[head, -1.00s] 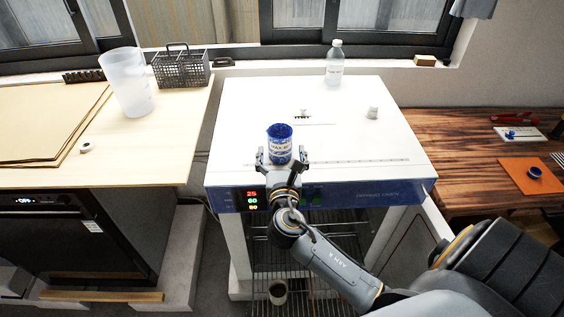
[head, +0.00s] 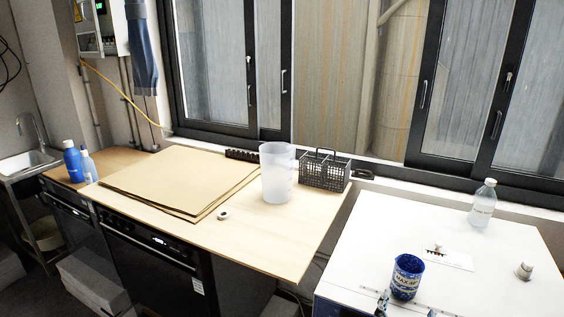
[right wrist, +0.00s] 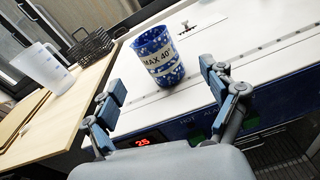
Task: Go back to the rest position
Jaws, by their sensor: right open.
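A blue-and-white cup with a "MAX 40" label stands upright on the white top of the drying oven (head: 370,255), near its front edge. The cup (head: 406,277) shows at the lower right of the head view and upper middle of the right wrist view (right wrist: 158,60). My right gripper (head: 407,307) is only just in the head view, at the bottom edge in front of the cup. In the right wrist view its two fingers are spread wide and empty, with the cup beyond their tips. My left gripper is in neither view.
On the wooden counter (head: 270,240) to the left are a translucent beaker (head: 276,172), a dark wire basket (head: 325,171) and brown sheets (head: 175,180).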

